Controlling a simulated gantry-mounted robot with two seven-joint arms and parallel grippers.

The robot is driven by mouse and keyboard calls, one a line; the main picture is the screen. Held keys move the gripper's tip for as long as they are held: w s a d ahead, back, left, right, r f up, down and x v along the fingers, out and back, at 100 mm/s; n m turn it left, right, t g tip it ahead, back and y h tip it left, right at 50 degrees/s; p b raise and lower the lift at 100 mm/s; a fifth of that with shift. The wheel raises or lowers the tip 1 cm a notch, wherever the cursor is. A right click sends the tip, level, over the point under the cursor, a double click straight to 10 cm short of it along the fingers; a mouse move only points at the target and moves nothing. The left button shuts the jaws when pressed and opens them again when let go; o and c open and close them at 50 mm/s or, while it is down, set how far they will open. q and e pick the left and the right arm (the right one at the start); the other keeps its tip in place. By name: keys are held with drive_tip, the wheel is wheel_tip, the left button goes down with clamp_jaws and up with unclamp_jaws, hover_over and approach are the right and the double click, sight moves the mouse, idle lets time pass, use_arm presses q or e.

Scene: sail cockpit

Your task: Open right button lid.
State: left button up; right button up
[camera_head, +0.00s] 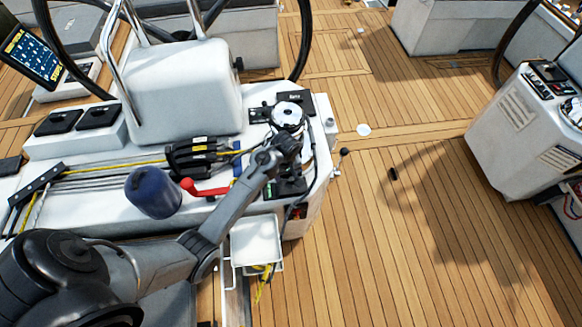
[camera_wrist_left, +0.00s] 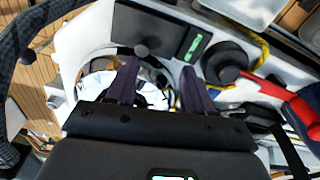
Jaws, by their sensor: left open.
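A black panel (camera_wrist_left: 160,22) with a green-marked strip (camera_wrist_left: 191,48) lies just beyond my fingertips in the left wrist view. In the head view, the panel (camera_head: 291,187) is partly covered by my left gripper (camera_head: 288,150). My left gripper is open and empty, its two fingers (camera_wrist_left: 158,72) apart over the console, near the panel. I cannot tell if they touch anything. My right gripper is not in view.
A winch (camera_head: 288,115) stands just beyond the gripper. A red handle (camera_head: 205,188), a blue bag (camera_head: 154,192) and black rope clutches (camera_head: 192,155) lie to the left. Two black square covers (camera_head: 58,122) sit farther left. The wooden deck (camera_head: 420,230) at right is mostly clear.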

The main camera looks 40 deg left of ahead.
sight(292, 179)
use_arm(q)
drive_tip(key=w+r+n+p, duration=0.2)
drive_tip(key=w+r+n, duration=0.1)
drive_tip(key=w, duration=0.1)
drive_tip(key=shift+g+h, duration=0.3)
drive_tip(key=shift+h, duration=0.1)
drive_tip(key=f+b, duration=0.1)
drive_tip(key=f, duration=0.4)
drive_tip(key=f+b, duration=0.1)
drive_tip(key=f, duration=0.4)
drive_tip(key=shift+s+a+f+b, duration=0.15)
drive_tip(key=shift+s+f+b, duration=0.05)
drive_tip(key=shift+f+b, duration=0.1)
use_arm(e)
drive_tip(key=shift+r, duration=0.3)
use_arm(q)
clamp_jaws()
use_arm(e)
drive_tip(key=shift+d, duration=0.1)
